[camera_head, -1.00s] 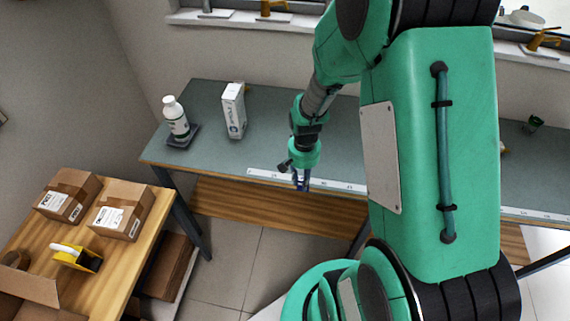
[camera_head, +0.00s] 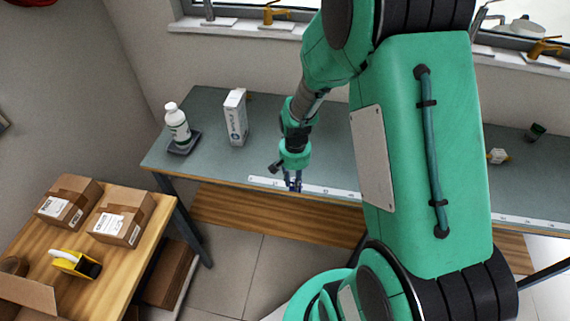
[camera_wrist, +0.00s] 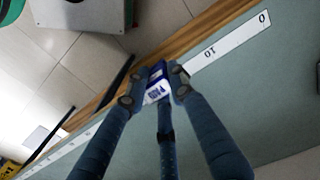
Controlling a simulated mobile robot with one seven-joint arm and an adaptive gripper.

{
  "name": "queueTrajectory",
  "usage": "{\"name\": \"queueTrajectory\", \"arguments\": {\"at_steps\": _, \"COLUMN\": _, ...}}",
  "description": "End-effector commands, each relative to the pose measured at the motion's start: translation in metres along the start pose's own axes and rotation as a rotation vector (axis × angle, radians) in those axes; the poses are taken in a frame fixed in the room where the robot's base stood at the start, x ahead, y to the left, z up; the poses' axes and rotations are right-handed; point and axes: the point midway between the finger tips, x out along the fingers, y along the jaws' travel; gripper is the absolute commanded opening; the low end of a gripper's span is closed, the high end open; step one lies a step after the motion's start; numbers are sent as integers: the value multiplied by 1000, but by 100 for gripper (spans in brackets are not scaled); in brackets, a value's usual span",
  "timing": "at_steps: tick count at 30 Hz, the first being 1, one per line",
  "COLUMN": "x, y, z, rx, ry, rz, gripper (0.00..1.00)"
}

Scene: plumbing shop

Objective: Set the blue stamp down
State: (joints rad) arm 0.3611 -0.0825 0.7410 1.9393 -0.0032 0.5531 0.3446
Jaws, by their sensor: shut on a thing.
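The blue stamp (camera_wrist: 157,84), blue with a white part, sits between the fingertips of my gripper (camera_wrist: 155,92) in the wrist view. My gripper is shut on it. In the head view my gripper (camera_head: 293,184) points down at the front edge of the grey-green workbench (camera_head: 215,165), near the white measuring strip. The stamp is too small and too covered by the fingers to make out clearly there. I cannot tell whether it touches the bench top.
A white bottle (camera_head: 176,123) on a dark scale and a white box (camera_head: 236,117) stand at the bench's left. The measuring strip (camera_wrist: 228,46) runs along the front edge. A wooden table (camera_head: 97,252) with cartons and a yellow tape dispenser (camera_head: 75,263) is at lower left.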

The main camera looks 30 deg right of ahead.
Motion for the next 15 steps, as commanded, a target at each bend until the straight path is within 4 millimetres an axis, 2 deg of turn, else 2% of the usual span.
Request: {"name": "queueTrajectory", "arguments": {"at_steps": 15, "x": 10, "y": -34, "z": -90, "rx": 0, "ry": 0, "rz": 0, "gripper": 0}}
